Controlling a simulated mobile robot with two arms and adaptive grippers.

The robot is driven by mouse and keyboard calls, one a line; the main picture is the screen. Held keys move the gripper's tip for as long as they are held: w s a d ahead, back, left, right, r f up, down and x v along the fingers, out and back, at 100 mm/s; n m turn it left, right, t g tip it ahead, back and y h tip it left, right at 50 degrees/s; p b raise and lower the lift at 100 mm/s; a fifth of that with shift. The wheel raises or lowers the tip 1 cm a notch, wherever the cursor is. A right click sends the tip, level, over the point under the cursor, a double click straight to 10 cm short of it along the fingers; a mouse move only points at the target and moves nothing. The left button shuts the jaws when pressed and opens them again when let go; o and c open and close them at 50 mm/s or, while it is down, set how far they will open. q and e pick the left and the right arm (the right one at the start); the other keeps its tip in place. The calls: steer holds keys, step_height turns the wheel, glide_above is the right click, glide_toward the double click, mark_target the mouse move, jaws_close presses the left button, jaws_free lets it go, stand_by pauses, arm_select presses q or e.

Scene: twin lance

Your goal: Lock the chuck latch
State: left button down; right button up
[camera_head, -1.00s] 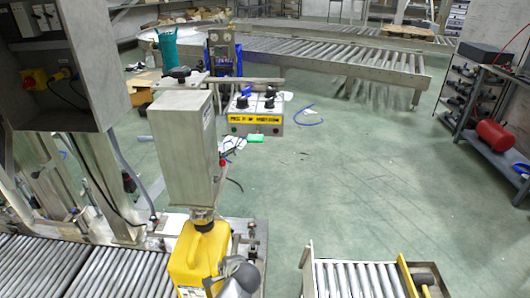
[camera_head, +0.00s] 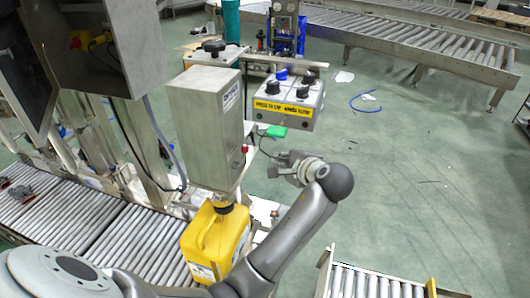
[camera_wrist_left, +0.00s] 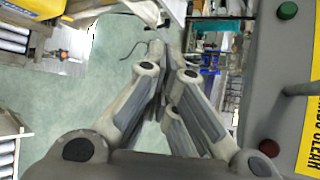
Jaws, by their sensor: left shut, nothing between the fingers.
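A small red knob (camera_head: 244,149) sits at the lower right side of the grey box-shaped machine head (camera_head: 207,125). I cannot tell whether this knob is the chuck latch. The head's spindle (camera_head: 228,198) stands over the neck of a yellow jerrycan (camera_head: 215,240). My left gripper (camera_head: 276,163) is to the right of the head and knob, apart from them, below the control box. In the left wrist view its fingers (camera_wrist_left: 158,55) are shut together with nothing between them. My right gripper is not in view.
A control box (camera_head: 288,103) with black knobs and a yellow label is close to my left gripper; it fills the right of the wrist view (camera_wrist_left: 290,80). A roller conveyor (camera_head: 80,215) runs at the lower left. Green floor (camera_head: 410,190) is open on the right.

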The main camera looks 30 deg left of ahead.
mark_target(244, 156)
arm_select(q)
steer(key=w+a+f+p, duration=0.2)
steer(key=a, duration=0.7)
steer(key=shift+f, duration=0.4)
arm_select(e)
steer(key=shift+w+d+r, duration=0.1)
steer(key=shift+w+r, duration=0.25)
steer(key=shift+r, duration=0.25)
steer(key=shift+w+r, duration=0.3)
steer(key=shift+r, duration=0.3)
arm_select(q)
steer(key=shift+d, duration=0.1)
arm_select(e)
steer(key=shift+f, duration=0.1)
